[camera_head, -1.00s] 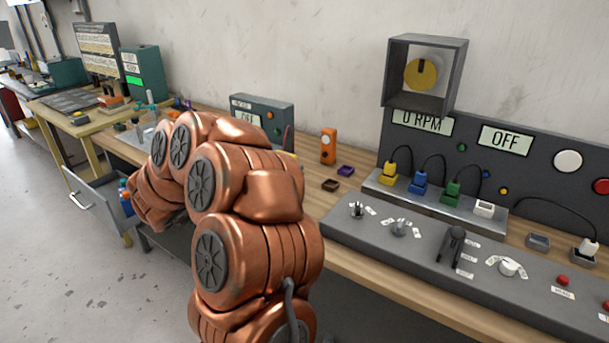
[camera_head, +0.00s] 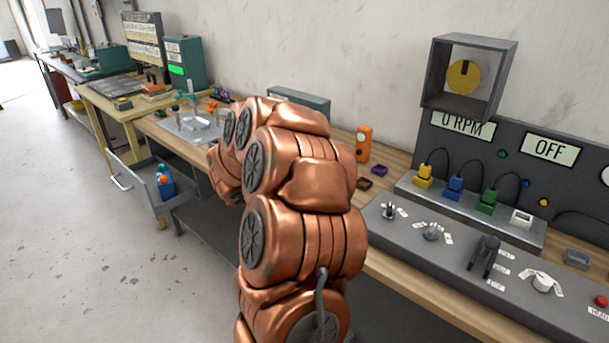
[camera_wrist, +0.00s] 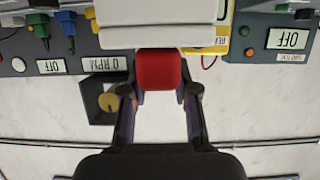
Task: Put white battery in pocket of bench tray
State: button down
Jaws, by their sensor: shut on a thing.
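In the wrist view, my gripper (camera_wrist: 160,92) is shut on a red cap joined to a white block, which I take as the white battery (camera_wrist: 160,35). The battery extends past the top edge of the picture. In the head view my copper arm hides the gripper and the battery. A grey flat tray (camera_head: 180,131) lies on the far part of the wooden bench, left of my arm, probably the bench tray. Small items stand on or by it; its pockets are too small to make out.
An open drawer (camera_head: 147,196) under the bench holds a blue battery with a red top (camera_head: 165,182). An orange device (camera_head: 363,145) stands on the bench. A grey control panel (camera_head: 470,250) fills the right. The floor at left is clear.

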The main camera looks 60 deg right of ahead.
jog(key=s+p+x, duration=0.1)
jog(key=p+x, duration=0.1)
jog(key=x, duration=1)
jog(key=shift+s+r, duration=0.15)
jog(key=shift+s, duration=0.15)
jog(key=shift+d, duration=0.1)
jog(key=c, duration=0.9)
grip_release()
jog(key=shift+a, duration=0.25)
jog(key=v, duration=0.4)
jog(key=b+v, duration=0.1)
jog(key=v, duration=0.6)
jog(key=shift+w+a, duration=0.1)
jog(key=shift+a, duration=0.3)
